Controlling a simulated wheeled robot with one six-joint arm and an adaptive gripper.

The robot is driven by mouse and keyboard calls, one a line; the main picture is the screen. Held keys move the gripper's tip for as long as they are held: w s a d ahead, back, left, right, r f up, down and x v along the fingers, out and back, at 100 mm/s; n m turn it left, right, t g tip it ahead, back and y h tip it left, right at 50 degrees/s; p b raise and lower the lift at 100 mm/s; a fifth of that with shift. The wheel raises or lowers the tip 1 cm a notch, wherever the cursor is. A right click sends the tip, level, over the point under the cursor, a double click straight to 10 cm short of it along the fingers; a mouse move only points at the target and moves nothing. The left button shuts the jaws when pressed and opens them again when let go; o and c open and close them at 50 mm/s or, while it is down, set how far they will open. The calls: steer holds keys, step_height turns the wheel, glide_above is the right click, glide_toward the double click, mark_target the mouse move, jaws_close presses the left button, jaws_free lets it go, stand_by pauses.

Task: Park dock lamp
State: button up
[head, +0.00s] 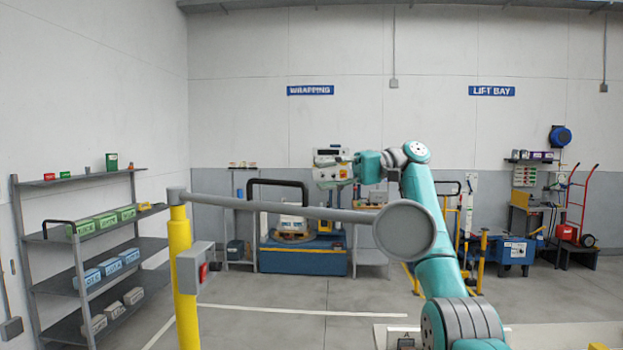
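The dock lamp has a yellow post (184,275) at the left front, a long grey swing arm (280,208) and a round grey lamp head (404,230). The swing arm reaches right from the post top, across the view. The lamp head overlaps my teal arm in the picture; I cannot tell whether they touch. My wrist (368,167) is above the lamp head and points left. The fingers of my gripper (338,171) blend with the machine behind, so their opening cannot be made out. No held object is discernible.
A grey box with a red button (194,268) is on the post. A shelf rack (105,240) with boxes stands left. A blue wrapping machine (303,258) is at the back; a red hand truck (578,215) stands right. Floor between post and machine is clear.

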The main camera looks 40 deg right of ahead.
steer(key=shift+d, duration=0.25)
